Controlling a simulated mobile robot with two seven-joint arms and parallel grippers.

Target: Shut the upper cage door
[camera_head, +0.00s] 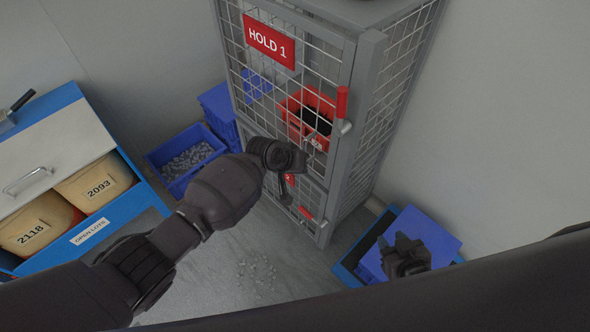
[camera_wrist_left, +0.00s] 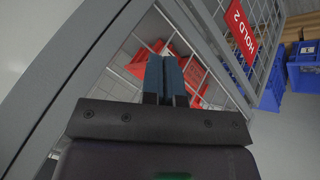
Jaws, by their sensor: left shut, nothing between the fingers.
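The upper cage door (camera_head: 262,85) is a grey wire-mesh panel with a red HOLD 1 sign (camera_head: 269,41). Its red handle (camera_head: 342,103) is at the door's right edge, beside the cage post. I cannot tell whether the door is flush with its frame or slightly ajar. My left gripper (camera_head: 289,188) is shut and empty in front of the lower part of the cage, below the handle. In the left wrist view its fingertips (camera_wrist_left: 165,62) point toward mesh; contact is unclear. My right gripper (camera_head: 403,250) is low at the right, away from the cage; its jaw opening is unclear.
A red bin (camera_head: 322,98) shows behind the mesh. A HOLD 2 sign (camera_wrist_left: 242,32) is on the lower door. Blue bins (camera_head: 184,158) stand left of the cage; another blue box (camera_head: 425,235) is at the right. A blue-framed cabinet (camera_head: 60,97) stands left. Grey floor lies between.

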